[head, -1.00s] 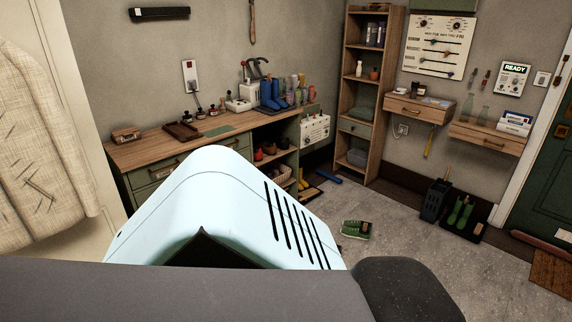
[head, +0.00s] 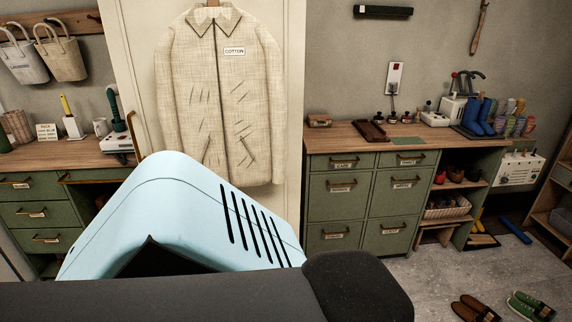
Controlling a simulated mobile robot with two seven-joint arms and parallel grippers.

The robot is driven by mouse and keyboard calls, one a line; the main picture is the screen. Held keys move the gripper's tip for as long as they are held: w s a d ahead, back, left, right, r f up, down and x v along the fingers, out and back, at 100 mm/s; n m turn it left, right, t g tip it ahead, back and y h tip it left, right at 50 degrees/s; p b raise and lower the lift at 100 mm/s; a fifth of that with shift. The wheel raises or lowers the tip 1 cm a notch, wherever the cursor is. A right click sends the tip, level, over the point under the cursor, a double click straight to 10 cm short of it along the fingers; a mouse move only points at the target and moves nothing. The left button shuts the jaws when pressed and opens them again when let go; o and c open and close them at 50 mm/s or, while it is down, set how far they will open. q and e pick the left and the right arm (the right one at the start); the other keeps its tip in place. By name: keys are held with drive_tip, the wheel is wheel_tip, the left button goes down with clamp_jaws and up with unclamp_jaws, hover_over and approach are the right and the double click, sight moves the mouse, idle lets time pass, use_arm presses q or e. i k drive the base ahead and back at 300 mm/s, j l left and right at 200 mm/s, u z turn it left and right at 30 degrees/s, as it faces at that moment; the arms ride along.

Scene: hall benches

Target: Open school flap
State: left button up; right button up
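No label reading "school" can be made out, so I cannot tell which front is the school flap. The green cabinet (head: 372,208) under the right bench has several labelled fronts with brass handles, all shut. They include an upper left front (head: 340,160), a middle left front (head: 340,200) and a lower right front (head: 391,237). The left bench also has green labelled drawers (head: 36,213), shut. Most labels are too small to read. Neither of my grippers is in view.
A beige jacket (head: 220,100) labelled COTTON hangs on a pale door between the benches. Blue boots (head: 479,115) stand on the right bench. Brown shoes (head: 475,308) and green shoes (head: 528,306) lie on the floor. The grey floor (head: 430,270) before the right cabinet is clear.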

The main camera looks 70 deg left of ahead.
sight(334, 195)
drive_tip(key=u, duration=1.95)
drive_tip(key=i+l+u, duration=0.25)
drive_tip(key=i+l, duration=0.45)
drive_tip(key=i, duration=0.3)
drive_tip(key=i+l+u, duration=0.25)
drive_tip(key=i+l, duration=0.6)
drive_tip(key=i+l+u, duration=0.2)
drive_tip(key=i+l, duration=0.65)
drive_tip(key=l, duration=0.2)
